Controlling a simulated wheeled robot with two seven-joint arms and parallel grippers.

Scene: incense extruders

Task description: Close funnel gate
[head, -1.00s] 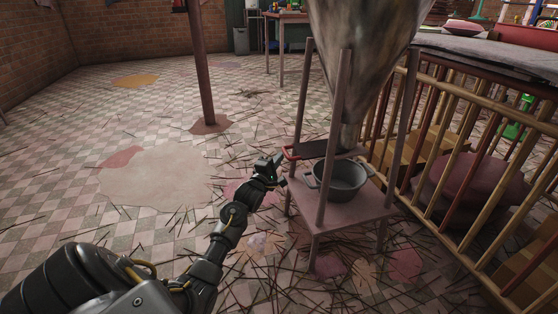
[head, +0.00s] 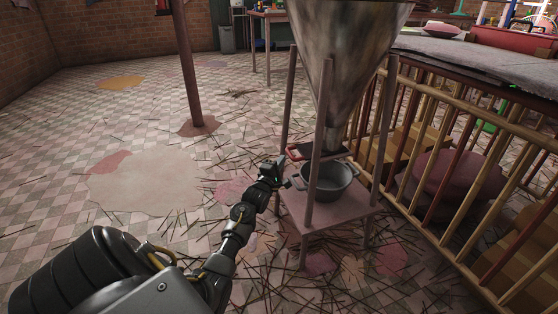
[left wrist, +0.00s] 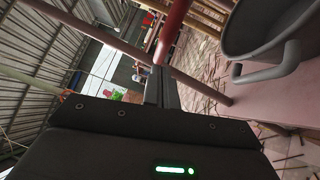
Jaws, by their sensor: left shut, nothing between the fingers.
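The big metal funnel (head: 345,60) hangs in a four-legged wooden stand (head: 311,190). Below its outlet is the flat dark gate (head: 322,151), with a red handle (head: 295,153) at its left end. My left gripper (head: 284,168) is shut and empty, beside the stand's left side, close to the handle. In the left wrist view the closed fingertips (left wrist: 163,72) point at a red bar (left wrist: 176,22), which looks like the handle; whether they touch cannot be told. A grey pot (head: 328,181) stands on the stand's shelf under the funnel. My right gripper is not in view.
A wooden railing (head: 470,170) runs close along the stand's right side. A wooden post (head: 190,70) rises from the floor behind left. Thin sticks lie scattered on the checkered floor. The floor to the left is otherwise open.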

